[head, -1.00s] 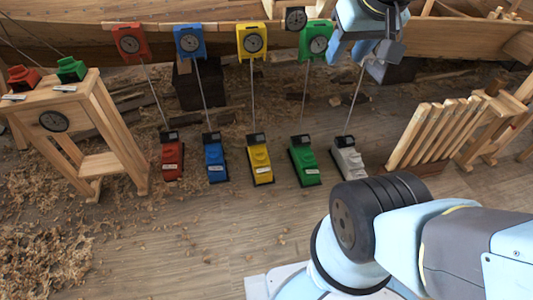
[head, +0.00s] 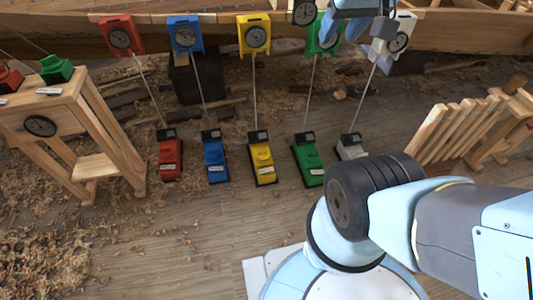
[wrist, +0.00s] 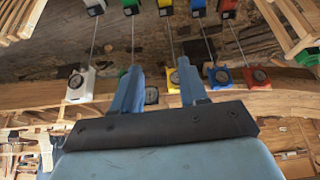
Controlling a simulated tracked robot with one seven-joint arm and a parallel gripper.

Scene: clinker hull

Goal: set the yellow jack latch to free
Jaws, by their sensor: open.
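The yellow jack has a boxy base (head: 262,165) on the floor, a thin rod, and a yellow head (head: 254,36) with a round dial against the hull. A dark block sits at the back of its base; I cannot make out the latch or its setting. In the wrist view the yellow base (wrist: 165,7) is at the top and the yellow head (wrist: 173,86) is partly hidden by the right finger. My gripper (wrist: 158,66) is open and empty, its fingers apart. In the head view it is at the top, right of the yellow head, partly covering the green head (head: 314,46).
Red (head: 170,160), blue (head: 215,162), green (head: 307,162) and white (head: 352,148) jacks stand in the same row. A wooden stand (head: 75,115) is at left, slatted wood (head: 455,130) at right.

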